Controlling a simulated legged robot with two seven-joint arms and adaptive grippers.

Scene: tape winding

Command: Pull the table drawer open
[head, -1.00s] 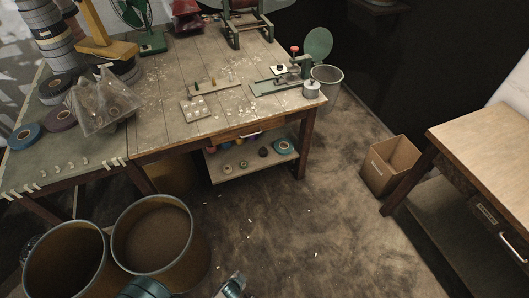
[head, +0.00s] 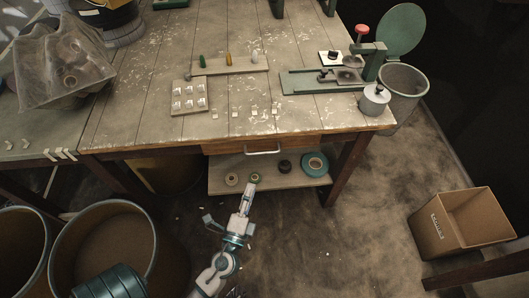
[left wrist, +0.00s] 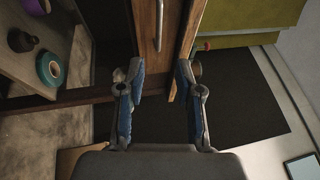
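The table drawer (head: 225,146) is a wooden front under the tabletop edge, with a pale bar handle (head: 262,152). It looks closed. The handle also shows upright at the top of the left wrist view (left wrist: 159,28). My left gripper (head: 249,190) is in front of and below the handle in the head view, apart from it. In the left wrist view its two blue-padded fingers (left wrist: 160,78) are spread with nothing between them, and the drawer front lies beyond. My right gripper is in neither view.
A low shelf (head: 225,186) with several tape rolls, one a teal ring (head: 315,163), lies under the drawer. The workbench (head: 130,112) holds a wooden tray and a green press. Large bins (head: 100,245) stand at left, a cardboard box (head: 455,228) at right. Floor before the drawer is clear.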

